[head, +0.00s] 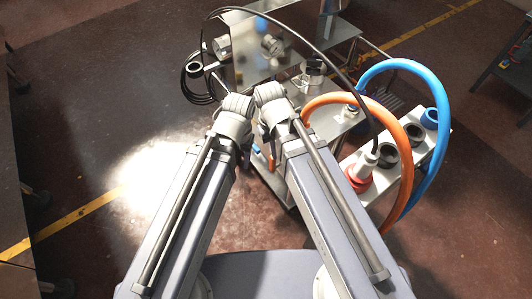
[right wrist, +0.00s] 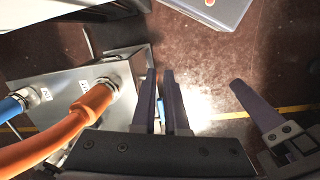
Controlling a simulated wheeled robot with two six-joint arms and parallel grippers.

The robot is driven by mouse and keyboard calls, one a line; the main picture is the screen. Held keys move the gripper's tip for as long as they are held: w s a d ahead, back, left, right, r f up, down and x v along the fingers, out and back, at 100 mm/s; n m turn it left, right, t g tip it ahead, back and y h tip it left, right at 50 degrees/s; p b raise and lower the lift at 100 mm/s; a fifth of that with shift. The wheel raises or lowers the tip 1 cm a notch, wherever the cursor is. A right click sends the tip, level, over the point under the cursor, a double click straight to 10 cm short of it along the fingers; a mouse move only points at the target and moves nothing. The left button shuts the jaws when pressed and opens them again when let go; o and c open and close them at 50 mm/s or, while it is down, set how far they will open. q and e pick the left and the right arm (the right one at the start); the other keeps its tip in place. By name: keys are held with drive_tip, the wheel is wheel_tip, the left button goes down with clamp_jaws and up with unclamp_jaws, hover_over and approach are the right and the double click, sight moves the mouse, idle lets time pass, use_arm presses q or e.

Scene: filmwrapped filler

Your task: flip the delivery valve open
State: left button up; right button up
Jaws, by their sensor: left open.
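My left gripper (head: 236,108) and my right gripper (head: 270,96) are side by side at the front of the hose-fed metal unit (head: 330,120) in the head view; their fingertips are hard to make out there. A dark finger of my left gripper (right wrist: 255,108) shows at the right. I cannot pick out the delivery valve or its handle; a small blue part (head: 257,151) shows just below the grippers.
An orange hose (head: 398,135) and a blue hose (head: 440,105) arch over the unit's right side; the orange hose (right wrist: 65,130) also passes close to my right gripper.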

sight(272, 164)
drive_tip(key=w+a+f+n+b, duration=0.1)
drive_tip(key=w+f+b, duration=0.2)
drive_tip(key=w, duration=0.3)
drive_tip(key=w+a+f+n+g+b, duration=0.1)
drive_tip(key=w+a+f+b, duration=0.1)
drive_tip(key=w+f+b, duration=0.2)
drive_tip(key=w+a+f+b, duration=0.2)
drive_tip(key=w+f+b, duration=0.1)
drive_tip(key=w, duration=0.5)
drive_tip(key=shift+w+a+f+n+g+b, duration=0.2)
drive_tip(key=shift+w+f+n+g+b, duration=0.1)
drive_tip(key=shift+n, duration=0.1)
clamp_jaws()
drive_tip(key=shift+s, duration=0.1)
drive_tip(key=shift+f, duration=0.15)
drive_tip(key=s+d+f+b, duration=0.3)
drive_tip(key=s+f+b, duration=0.2)
drive_tip(key=f+b, duration=0.4)
drive_tip(key=shift+s+d+f+b, duration=0.2)
drive_tip(key=shift+s+b, duration=0.05)
drive_tip(key=shift+b, duration=0.05)
drive_tip(key=shift+s+d, duration=0.1)
drive_tip(key=shift+s+d+t+y+p, duration=0.1)
drive_tip(key=shift+s+t+y+p, duration=0.2)
drive_tip(key=shift+t, duration=0.4)
